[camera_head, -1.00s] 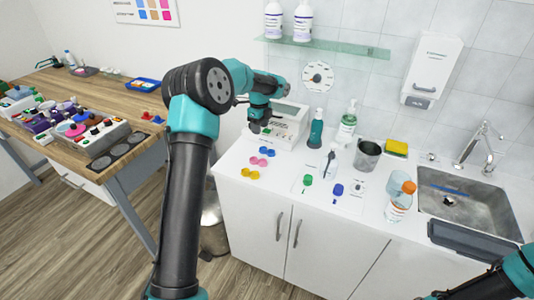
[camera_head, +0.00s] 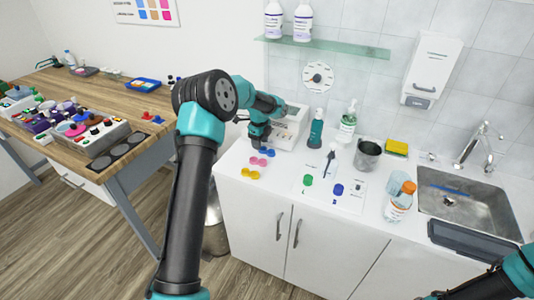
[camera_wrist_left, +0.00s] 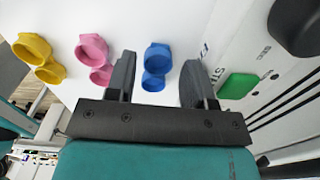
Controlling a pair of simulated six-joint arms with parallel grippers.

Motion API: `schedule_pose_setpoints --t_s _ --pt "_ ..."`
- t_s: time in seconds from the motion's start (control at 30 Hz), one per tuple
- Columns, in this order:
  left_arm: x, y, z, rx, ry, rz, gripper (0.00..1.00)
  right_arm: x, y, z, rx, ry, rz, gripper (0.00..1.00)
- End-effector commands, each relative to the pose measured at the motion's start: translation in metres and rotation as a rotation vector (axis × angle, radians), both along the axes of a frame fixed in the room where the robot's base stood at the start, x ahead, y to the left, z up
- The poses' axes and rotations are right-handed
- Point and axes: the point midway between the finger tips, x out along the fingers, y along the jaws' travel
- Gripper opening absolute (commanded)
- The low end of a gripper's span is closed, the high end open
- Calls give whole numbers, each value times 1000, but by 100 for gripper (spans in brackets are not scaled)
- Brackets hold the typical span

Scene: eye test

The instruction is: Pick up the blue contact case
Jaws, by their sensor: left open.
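The blue contact case (camera_head: 268,152) lies on the white counter, at the back of a row of three cases. In the left wrist view the blue case (camera_wrist_left: 157,66) shows its two round cups between my spread fingers, with a gap on both sides. My left gripper (camera_head: 257,143) is open and empty, low over the counter right at the blue case. It also shows in the left wrist view (camera_wrist_left: 158,78). My right gripper is out of view; only part of my right arm shows at the lower right.
A pink case (camera_head: 260,161) and a yellow case (camera_head: 250,174) lie in front of the blue one. The white device (camera_head: 288,130) stands just behind my gripper. A teal bottle (camera_head: 316,132) and a white sheet (camera_head: 335,195) with green and blue items are to the right.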

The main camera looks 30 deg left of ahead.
Motion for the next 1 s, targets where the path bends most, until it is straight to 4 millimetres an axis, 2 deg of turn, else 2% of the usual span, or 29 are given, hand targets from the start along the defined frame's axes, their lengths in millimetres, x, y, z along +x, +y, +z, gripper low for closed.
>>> schedule_pose_setpoints --t_s 0.1,0.2,0.7,0.77,1.0 --pt "0 1 -18 0 2 -1 48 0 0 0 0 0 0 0" --pt "0 1 -26 0 1 0 48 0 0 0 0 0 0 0" --pt "0 1 -27 0 -1 0 48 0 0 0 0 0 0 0" --pt "0 1 -27 0 -1 0 44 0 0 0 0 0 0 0" --pt "0 1 -27 0 -1 0 22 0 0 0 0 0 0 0"
